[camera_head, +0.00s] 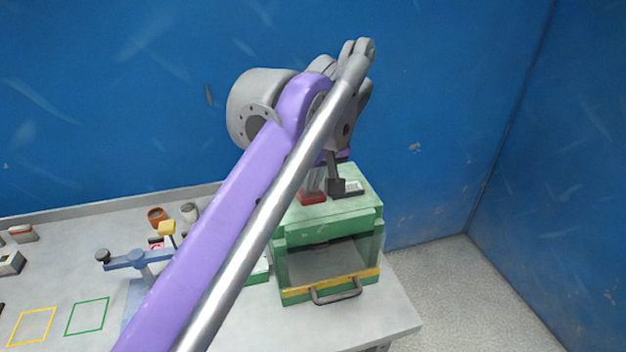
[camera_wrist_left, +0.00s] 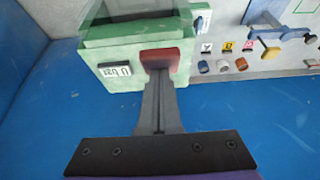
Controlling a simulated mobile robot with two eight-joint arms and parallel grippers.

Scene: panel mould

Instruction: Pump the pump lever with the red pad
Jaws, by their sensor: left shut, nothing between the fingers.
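The red pad (camera_head: 312,197) lies low on top of the green box-shaped housing (camera_head: 330,222), which has an open front. In the left wrist view the red pad (camera_wrist_left: 160,55) is right at my fingertips. My left gripper (camera_head: 336,184) reaches down from above, beside the pad in the head view. Its fingers (camera_wrist_left: 158,75) are shut together and hold nothing. In the wrist view the tips overlap the pad's near edge; I cannot tell whether they touch it. The lever under the pad is mostly hidden. My right gripper is not in view.
A label plate (camera_head: 352,187) sits beside the pad on the housing. A yellow bar with a grey handle (camera_head: 337,292) crosses the housing's front. A blue lever with a dark knob (camera_head: 135,260), a yellow pad (camera_head: 167,228) and small cups (camera_head: 157,216) stand left. A blue wall is behind.

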